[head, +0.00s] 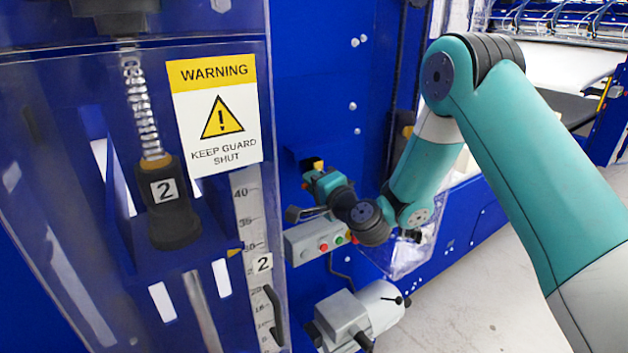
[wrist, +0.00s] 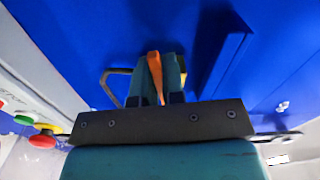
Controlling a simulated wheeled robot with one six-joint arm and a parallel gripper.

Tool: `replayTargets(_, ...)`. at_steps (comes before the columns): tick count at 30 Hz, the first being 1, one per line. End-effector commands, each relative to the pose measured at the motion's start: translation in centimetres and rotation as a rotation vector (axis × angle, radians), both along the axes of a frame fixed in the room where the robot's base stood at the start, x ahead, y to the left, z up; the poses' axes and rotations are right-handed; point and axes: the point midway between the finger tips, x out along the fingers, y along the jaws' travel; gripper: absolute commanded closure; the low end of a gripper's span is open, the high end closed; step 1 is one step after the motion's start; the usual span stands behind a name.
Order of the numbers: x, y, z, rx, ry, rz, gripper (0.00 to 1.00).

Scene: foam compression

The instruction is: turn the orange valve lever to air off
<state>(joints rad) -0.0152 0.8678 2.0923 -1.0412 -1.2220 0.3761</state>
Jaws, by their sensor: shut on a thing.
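The orange valve lever (wrist: 155,72) shows in the wrist view as a thin orange strip between the two teal fingers. My gripper (wrist: 160,80) is shut on it, in front of the blue machine panel. In the head view my gripper (head: 314,174) reaches to the blue panel just above the grey button box, with a small bit of orange at its tip. The valve body and any air on or off marking are hidden or too small to tell.
A grey button box (head: 315,240) with red and green buttons sits just below my gripper. A red and yellow knob (wrist: 42,140) is close at the left in the wrist view. A clear guard with a warning sign (head: 216,115) stands to the left. A grey motor unit (head: 360,313) is below.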

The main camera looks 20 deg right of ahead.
Motion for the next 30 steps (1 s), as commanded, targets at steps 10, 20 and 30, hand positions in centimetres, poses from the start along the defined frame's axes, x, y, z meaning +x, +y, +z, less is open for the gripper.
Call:
replayTargets(10,0.03,-0.05,0.59,0.154,0.048,-0.003,1.0)
replayTargets(20,0.03,-0.06,0.64,0.19,0.06,-0.003,1.0)
replayTargets(30,0.02,-0.07,0.62,0.19,0.06,-0.003,0.77)
